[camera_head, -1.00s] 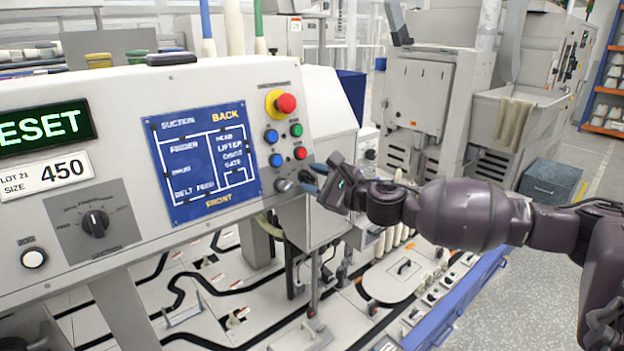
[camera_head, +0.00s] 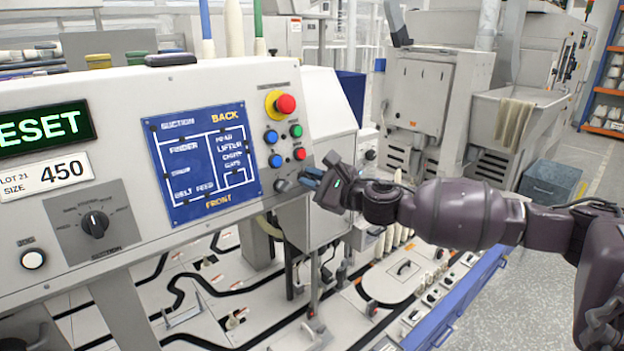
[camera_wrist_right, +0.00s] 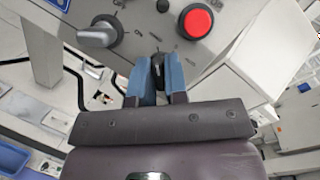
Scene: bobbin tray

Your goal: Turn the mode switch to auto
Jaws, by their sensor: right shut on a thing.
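A small black switch knob (camera_wrist_right: 158,68) stands on the grey control panel in the right wrist view, with small markings around it. I cannot read which marking it points to. My right gripper (camera_wrist_right: 161,78) has its two blue fingers shut on this knob, one on each side. In the head view my right gripper (camera_head: 310,179) is at the panel's lower right corner, and it hides the knob there. My left gripper is not in view.
A grey knob (camera_head: 281,186) is just left of my fingers, and a red button (camera_head: 300,153) is just above. A red emergency stop (camera_head: 286,104) sits higher. A black rotary dial (camera_head: 95,224) is further left. Machine tracks lie below the panel.

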